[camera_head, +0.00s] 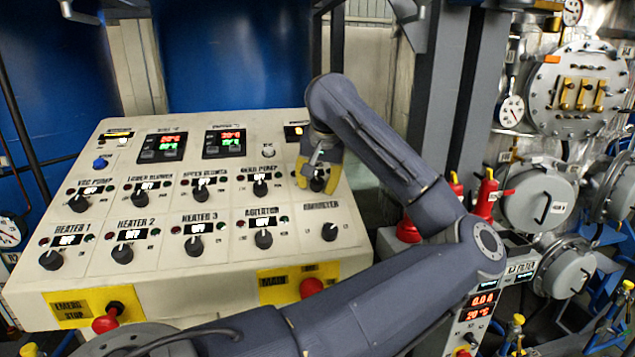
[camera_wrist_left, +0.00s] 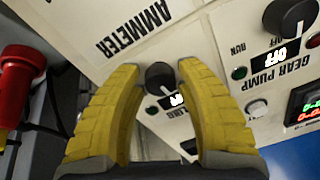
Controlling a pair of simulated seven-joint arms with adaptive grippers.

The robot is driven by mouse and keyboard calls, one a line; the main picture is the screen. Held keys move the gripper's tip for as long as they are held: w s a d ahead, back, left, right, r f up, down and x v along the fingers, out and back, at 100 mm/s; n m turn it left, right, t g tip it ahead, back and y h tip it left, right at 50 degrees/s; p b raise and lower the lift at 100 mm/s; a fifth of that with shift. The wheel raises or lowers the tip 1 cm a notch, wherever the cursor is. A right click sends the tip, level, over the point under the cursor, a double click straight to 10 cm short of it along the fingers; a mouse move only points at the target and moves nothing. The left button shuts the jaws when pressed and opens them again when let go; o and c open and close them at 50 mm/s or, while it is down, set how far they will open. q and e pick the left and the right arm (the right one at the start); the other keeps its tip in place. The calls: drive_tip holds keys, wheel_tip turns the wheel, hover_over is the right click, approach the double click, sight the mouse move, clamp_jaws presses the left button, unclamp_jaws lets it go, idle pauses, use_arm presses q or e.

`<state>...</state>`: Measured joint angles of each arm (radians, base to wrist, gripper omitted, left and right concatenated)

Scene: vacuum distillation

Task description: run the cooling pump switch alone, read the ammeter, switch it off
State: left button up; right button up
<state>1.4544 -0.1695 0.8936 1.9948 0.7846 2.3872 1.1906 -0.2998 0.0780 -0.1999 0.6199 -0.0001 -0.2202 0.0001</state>
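The cooling pump switch is a black round knob (camera_wrist_left: 160,76) in the left wrist view, with a partly hidden label ending in "LING" and a small display (camera_wrist_left: 171,101) that seems to read OFF. My left gripper (camera_head: 317,170) is over this knob at the right end of the console's upper row. Its yellow fingers (camera_wrist_left: 160,70) are apart, one on each side of the knob, with narrow gaps showing. The ammeter label (camera_head: 320,205) sits below, above another black knob (camera_head: 329,232). A small orange readout (camera_head: 296,130) is at the console's upper right; its digits are unreadable. My right gripper is not visible.
The sloped console (camera_head: 235,265) carries several other knobs, such as gear pump (camera_head: 260,187) and agitator (camera_head: 263,239), with OFF displays. Red buttons (camera_head: 312,287) sit on its front. Red-handled valves (camera_head: 487,195) and a grey column stand to the right.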

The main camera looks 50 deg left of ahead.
use_arm(q)
clamp_jaws()
drive_tip(key=shift+m, duration=1)
drive_tip(key=shift+o, duration=2.3)
unclamp_jaws()
drive_tip(key=v, duration=1.2)
